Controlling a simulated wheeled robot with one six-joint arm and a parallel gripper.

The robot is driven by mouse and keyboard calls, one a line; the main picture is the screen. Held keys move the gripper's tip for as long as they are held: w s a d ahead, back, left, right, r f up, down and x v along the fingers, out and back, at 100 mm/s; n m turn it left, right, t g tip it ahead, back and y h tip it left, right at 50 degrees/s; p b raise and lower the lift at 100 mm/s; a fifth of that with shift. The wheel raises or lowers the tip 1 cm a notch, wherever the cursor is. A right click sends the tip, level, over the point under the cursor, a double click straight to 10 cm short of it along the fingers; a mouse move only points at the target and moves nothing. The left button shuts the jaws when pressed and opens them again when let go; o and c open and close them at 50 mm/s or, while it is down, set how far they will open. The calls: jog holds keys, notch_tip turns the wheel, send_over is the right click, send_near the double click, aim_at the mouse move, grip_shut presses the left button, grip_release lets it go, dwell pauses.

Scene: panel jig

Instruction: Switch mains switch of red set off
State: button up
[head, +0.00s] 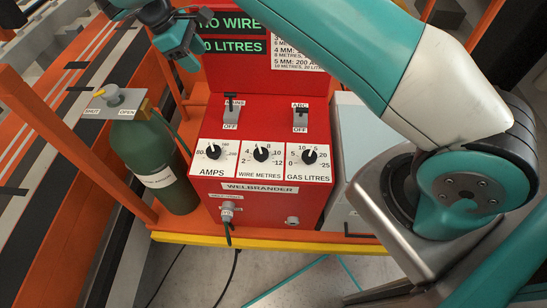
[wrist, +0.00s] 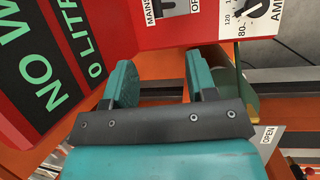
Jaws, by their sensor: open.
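The red set (head: 262,192), labelled WELBRANDER, stands in the middle of the head view. Its mains switch (head: 231,108) is at the upper left of the sloped panel, with OFF marked below it; I cannot clearly tell its lever position. In the wrist view the mains switch (wrist: 175,8) is cut off by the top edge. My gripper (head: 184,55) is at the upper left of the set, above and left of the switch and apart from it. In the wrist view my gripper (wrist: 162,78) is open and empty.
An arc switch (head: 300,118) sits right of the mains switch, with three dials (head: 261,154) below. A green gas cylinder (head: 160,165) with a valve stands left of the set. The display (head: 232,45) reads NO WIRE. Orange rails (head: 75,140) run along the left.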

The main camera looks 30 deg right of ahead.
jog(key=s+d+r+m+t+y+b, duration=0.1)
jog(key=s+d+r+t+y+b, duration=0.2)
jog(key=s+b, duration=0.85)
jog(key=s+f+m+y+b, duration=0.1)
jog(key=s+f+y+b, duration=0.1)
jog(key=s, duration=0.9)
jog(key=s+a+f+m+g+y+b, duration=0.1)
jog(key=s+f+y+b, duration=0.2)
jog(key=s, duration=0.8)
jog(key=shift+f+m+g+y+b, duration=0.3)
jog(key=shift+f+m+b, duration=0.1)
jog(key=shift+b, duration=0.75)
